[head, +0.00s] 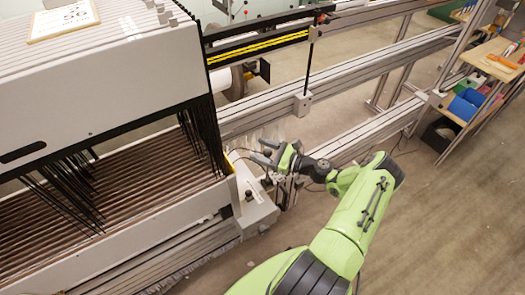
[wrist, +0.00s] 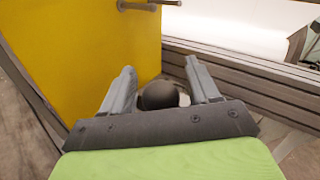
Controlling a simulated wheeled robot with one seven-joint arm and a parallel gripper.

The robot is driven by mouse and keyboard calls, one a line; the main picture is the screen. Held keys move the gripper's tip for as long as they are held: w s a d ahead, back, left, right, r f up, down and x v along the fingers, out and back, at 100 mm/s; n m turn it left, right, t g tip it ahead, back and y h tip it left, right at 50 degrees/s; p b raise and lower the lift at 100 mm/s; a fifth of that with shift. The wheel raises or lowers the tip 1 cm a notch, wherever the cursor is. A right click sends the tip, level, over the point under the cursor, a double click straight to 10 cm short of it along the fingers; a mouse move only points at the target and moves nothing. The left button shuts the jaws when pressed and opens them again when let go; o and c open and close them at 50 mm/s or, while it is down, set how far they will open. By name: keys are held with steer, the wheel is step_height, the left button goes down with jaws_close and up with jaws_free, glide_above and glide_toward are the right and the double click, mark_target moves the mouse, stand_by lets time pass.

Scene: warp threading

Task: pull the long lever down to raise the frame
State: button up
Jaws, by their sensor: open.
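My gripper (head: 263,151) is open beside the right end of the loom, its fingers pointing left. In the wrist view, a dark round knob (wrist: 158,96) shows between the two grey fingers, with gaps on both sides. It looks like a lever's end, but its shaft is hidden and I cannot tell how long it is. The frame, a stack of pale panels (head: 110,85) with black wires below, fills the left of the head view. A yellow plate (wrist: 85,45) stands just beyond the fingers and shows as a yellow edge (head: 231,163) in the head view.
A grey end box (head: 258,212) with a small dark knob sits below my gripper. Metal rails (head: 345,80) run behind the arm, with a thin black upright rod (head: 309,68). A shelf with blue bins (head: 465,104) stands far right. The floor at lower right is clear.

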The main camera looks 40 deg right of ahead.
steer(key=shift+c, duration=0.2)
jaws_close()
steer(key=shift+s, duration=0.1)
